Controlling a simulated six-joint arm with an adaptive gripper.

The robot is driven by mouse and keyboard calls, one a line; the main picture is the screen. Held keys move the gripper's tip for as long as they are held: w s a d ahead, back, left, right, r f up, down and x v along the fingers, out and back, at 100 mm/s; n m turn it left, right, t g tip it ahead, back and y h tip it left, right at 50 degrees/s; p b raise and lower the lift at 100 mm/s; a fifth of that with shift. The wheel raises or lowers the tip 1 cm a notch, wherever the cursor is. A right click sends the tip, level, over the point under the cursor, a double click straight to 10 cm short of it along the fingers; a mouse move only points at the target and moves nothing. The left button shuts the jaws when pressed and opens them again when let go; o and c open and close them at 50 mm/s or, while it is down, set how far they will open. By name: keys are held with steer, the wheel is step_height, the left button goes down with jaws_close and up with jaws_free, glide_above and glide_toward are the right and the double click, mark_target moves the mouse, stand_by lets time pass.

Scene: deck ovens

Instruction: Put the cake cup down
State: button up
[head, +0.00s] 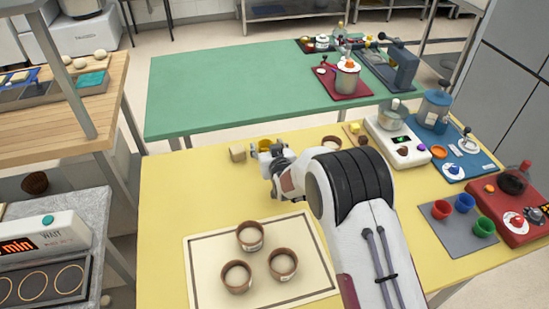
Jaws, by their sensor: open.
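Three brown cake cups with pale filling, one at the back (250,236), one at the left (237,276) and one at the right (283,264), stand upright on a cream tray (205,290) on the yellow table. Another brown cup (331,143) shows partly behind my arm, further back on the table. My gripper (268,158) is open near the table's far edge, away from the tray. Its fingers are small and partly hidden by my wrist, and I see no cake cup between them.
A yellowish item (264,145) is by my gripper, and a tan block (237,153) sits left of it.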

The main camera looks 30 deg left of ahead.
steer(key=shift+v, duration=5.4)
steer(key=shift+r, duration=0.1)
steer(key=w+d+r+m+h, duration=0.2)
steer(key=w+d+r+h, duration=0.1)
steer(key=d+r, duration=1)
steer(key=s+d+r+m+h, duration=0.1)
steer(key=s+d+r+h, duration=0.15)
steer(key=d, duration=0.65)
steer(key=s+d+r+m+h, duration=0.1)
steer(key=s+d+r+m, duration=0.15)
steer(key=d, duration=0.65)
steer(key=s+d+r+m+g+h, duration=0.1)
steer(key=s+d+g, duration=0.1)
steer(key=s+d, duration=0.8)
steer(key=s+d+r+m+g+h, duration=0.1)
steer(key=s+d+m+g+h, duration=0.1)
steer(key=s+d, duration=0.8)
steer(key=shift+s+d, duration=0.15)
steer(key=shift+s, duration=3.3)
